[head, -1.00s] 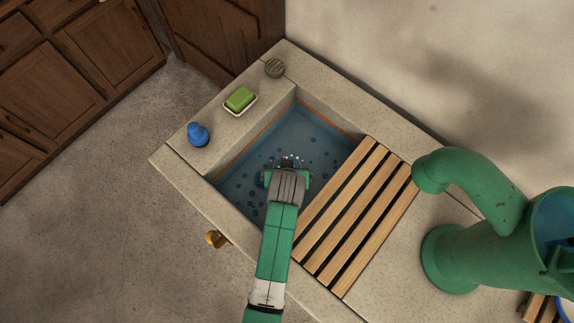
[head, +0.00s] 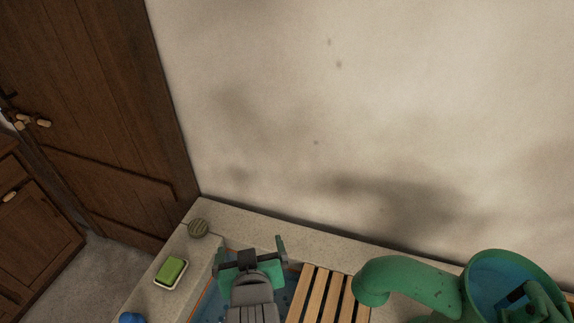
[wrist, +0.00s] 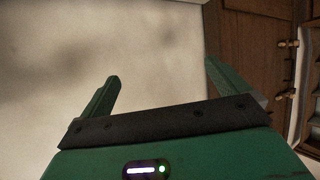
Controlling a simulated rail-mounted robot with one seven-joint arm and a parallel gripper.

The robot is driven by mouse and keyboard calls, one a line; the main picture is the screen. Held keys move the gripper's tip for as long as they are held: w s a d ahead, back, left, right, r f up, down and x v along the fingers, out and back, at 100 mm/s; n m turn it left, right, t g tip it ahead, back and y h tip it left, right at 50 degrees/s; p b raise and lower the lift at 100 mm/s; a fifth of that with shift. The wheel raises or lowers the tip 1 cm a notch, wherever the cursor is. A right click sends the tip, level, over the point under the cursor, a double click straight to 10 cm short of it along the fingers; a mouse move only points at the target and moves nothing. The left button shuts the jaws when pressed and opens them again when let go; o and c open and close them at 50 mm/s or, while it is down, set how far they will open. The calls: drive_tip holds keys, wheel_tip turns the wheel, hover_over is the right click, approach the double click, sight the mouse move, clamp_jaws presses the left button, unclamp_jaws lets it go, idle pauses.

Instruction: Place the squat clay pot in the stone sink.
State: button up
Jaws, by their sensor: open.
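My gripper (head: 251,250) is open and stands over the stone sink (head: 210,303) at the bottom of the head view. Nothing shows between its fingers. I see no squat clay pot in either current view. I cannot tell whether it lies in the hidden part of the sink.
A slatted wooden rack (head: 325,296) lies right of the visible water. A green pump (head: 415,283) stands further right. The wall (head: 350,120) rises behind.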

drive_tip(key=s+d+r+m+t, duration=0.1)
drive_tip(key=d+r+t, duration=0.15)
drive_tip(key=r, duration=0.85)
drive_tip(key=s+d+r+t, duration=0.1)
drive_tip(key=r+t, duration=0.2)
drive_tip(key=r, duration=0.7)
drive_tip(key=s+d+r+t, duration=0.1)
drive_tip(key=s+r+t, duration=0.1)
drive_tip(key=s+r, duration=0.2)
drive_tip(key=s+d+r+m+t+h, duration=0.1)
drive_tip(key=s+r, duration=0.3)
drive_tip(key=r, duration=0.5)
drive_tip(key=s+d+r+m+t+h, duration=0.1)
drive_tip(key=s+d+r+t, duration=0.2)
drive_tip(key=r, duration=0.4)
drive_tip(key=shift+s+r+t, duration=0.35)
drive_tip(key=shift+s+t, duration=0.05)
drive_tip(key=shift+t, duration=0.15)
